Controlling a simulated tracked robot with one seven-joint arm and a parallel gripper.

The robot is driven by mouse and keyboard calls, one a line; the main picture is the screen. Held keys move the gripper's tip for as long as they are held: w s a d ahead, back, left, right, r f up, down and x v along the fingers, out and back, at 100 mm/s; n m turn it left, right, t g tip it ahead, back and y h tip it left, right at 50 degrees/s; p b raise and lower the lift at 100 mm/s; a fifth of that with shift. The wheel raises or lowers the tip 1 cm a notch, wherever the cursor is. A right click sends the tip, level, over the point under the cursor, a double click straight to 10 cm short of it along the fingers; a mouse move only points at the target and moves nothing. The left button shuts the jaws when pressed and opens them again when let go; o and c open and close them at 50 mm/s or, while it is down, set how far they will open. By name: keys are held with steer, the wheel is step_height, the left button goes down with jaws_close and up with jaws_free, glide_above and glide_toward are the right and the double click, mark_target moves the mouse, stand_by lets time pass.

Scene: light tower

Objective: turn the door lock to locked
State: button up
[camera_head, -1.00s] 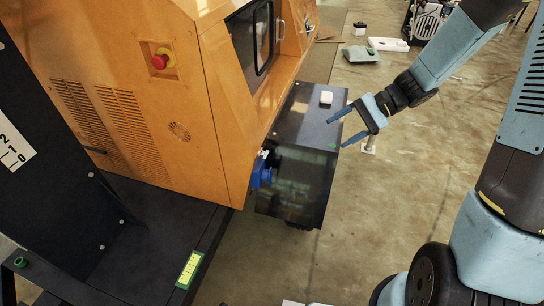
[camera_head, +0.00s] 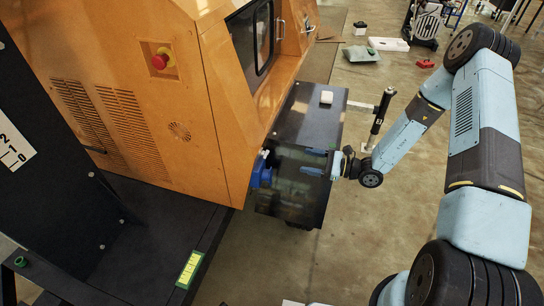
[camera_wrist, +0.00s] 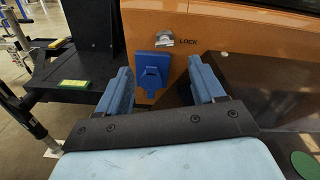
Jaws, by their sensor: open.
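The door lock (camera_wrist: 164,39) shows in the wrist view as a small silver piece on the orange panel, with the word LOCK printed to its right. It is too small to tell how it is turned. A blue socket-like box (camera_wrist: 152,75) sits just below it and also shows in the head view (camera_head: 261,173). My gripper (camera_head: 308,161) is open and empty, its blue fingers pointing left toward the lock area with a gap between. In the wrist view, my gripper (camera_wrist: 160,66) has its two fingers on either side of the blue box, apart from the lock.
The dark box (camera_head: 295,205) lies below and beside my gripper, with a small white item (camera_head: 326,97) on top. The orange cabinet (camera_head: 130,90) has a red emergency button (camera_head: 159,60). A black platform (camera_head: 140,235) stands left.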

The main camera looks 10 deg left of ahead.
mark_target(265, 154)
steer(key=shift+m+t, duration=0.6)
steer(key=shift+m, duration=0.1)
steer(key=a, duration=0.4)
steer(key=w+a+f, duration=0.1)
steer(key=a, duration=0.4)
steer(key=a+f, duration=0.1)
steer(key=a, duration=0.4)
steer(key=shift+w+a+f, duration=0.1)
steer(key=shift+w+f, duration=0.1)
steer(key=shift+w, duration=0.2)
steer(key=c, duration=1.1)
steer(key=shift+o, duration=0.2)
steer(key=shift+w+m+g, duration=0.1)
steer(key=shift+m+g, duration=0.4)
steer(key=shift+m, duration=0.4)
steer(key=o, duration=1.1)
steer(key=shift+c, duration=0.2)
